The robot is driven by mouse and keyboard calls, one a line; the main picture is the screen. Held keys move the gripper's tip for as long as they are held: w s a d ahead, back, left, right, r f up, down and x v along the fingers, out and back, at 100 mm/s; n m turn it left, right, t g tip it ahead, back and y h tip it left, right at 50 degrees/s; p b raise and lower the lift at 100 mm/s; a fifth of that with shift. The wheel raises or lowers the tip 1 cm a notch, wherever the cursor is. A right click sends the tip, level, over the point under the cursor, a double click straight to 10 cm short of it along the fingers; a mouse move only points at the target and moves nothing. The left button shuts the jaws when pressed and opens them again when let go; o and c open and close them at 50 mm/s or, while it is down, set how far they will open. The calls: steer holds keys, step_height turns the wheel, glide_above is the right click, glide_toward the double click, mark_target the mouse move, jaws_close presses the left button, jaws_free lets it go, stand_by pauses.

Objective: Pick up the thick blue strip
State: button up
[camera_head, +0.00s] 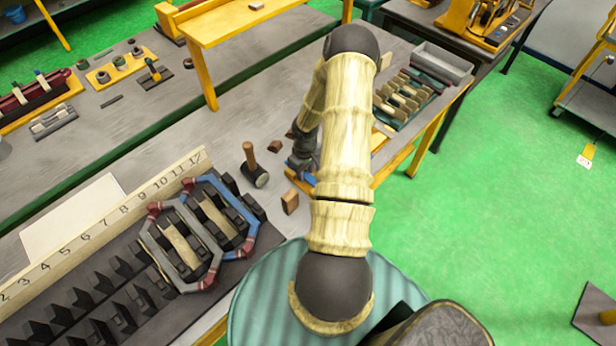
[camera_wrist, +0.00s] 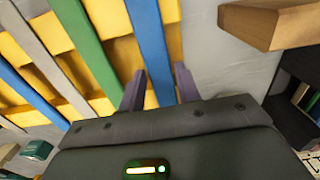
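In the wrist view a blue strip (camera_wrist: 149,40) runs from the top edge down between the two fingers of my gripper (camera_wrist: 160,80). The fingers stand on either side of the strip, with a narrow gap at the left one, so my gripper looks open around it. A second, narrower-looking blue strip (camera_wrist: 32,95) lies further left. In the head view my gripper (camera_head: 301,160) is low over the bench, partly hidden by my arm. A small patch of blue (camera_head: 309,179) shows beside it.
A green strip (camera_wrist: 88,45) and a grey strip (camera_wrist: 42,50) lie beside the blue one on a yellow rack (camera_wrist: 115,22). A wooden block (camera_wrist: 265,22) sits close at right. A mallet (camera_head: 255,176) and stator coils (camera_head: 195,232) stand left of my arm.

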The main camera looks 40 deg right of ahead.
mark_target(306, 175)
jaws_close()
step_height(306, 175, up, 10)
steer(key=b, duration=0.2)
stand_by(0.4)
stand_by(0.5)
